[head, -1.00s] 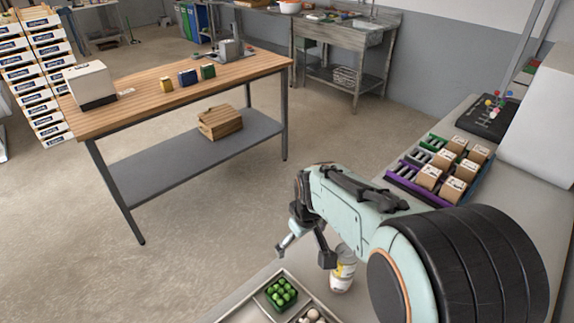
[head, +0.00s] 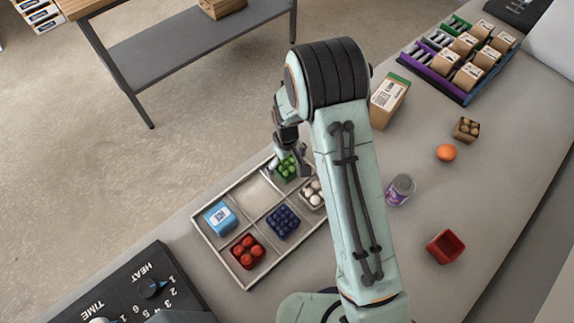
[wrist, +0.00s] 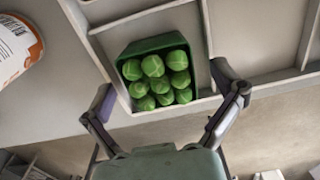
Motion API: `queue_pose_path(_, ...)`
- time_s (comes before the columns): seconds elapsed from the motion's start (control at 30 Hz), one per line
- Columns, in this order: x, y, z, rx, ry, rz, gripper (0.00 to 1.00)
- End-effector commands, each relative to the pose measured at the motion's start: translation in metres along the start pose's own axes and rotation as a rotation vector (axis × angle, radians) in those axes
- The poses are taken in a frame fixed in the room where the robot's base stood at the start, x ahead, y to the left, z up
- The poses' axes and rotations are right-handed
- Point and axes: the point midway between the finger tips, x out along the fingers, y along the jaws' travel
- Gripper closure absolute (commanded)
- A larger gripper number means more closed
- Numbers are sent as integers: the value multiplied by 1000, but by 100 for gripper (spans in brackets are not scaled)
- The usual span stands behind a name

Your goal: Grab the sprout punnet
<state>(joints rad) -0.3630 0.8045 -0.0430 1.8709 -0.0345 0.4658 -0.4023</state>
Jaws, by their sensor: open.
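The sprout punnet is a green square tub full of round green sprouts. In the head view the sprout punnet (head: 287,170) sits in a back compartment of the divided tray (head: 214,250), partly covered by my gripper (head: 292,160). In the wrist view the sprout punnet (wrist: 156,77) is upright near the middle. My gripper (wrist: 164,86) is open, with one finger on the left and one on the right of the punnet. Nothing is gripped. I cannot tell whether either finger touches the tub.
The tray also holds a blue ice box (head: 221,218), red fruit (head: 247,252), blueberries (head: 283,222) and white round items (head: 312,192); one compartment is empty. In the wrist view a white and orange can (wrist: 18,48) stands left outside the tray. A jar (head: 400,190) stands right of my arm.

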Motion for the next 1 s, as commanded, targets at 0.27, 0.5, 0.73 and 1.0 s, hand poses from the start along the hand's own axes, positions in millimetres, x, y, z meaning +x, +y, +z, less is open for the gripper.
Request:
queue_pose_path(0.27,0,0,0,0,0,0,60)
queue_pose_path(0.5,0,0,0,0,-1,-1,74)
queue_pose_path(0.73,-5,0,0,0,-1,0,74)
queue_pose_path(1.0,-49,-6,12,0,3,1,74)
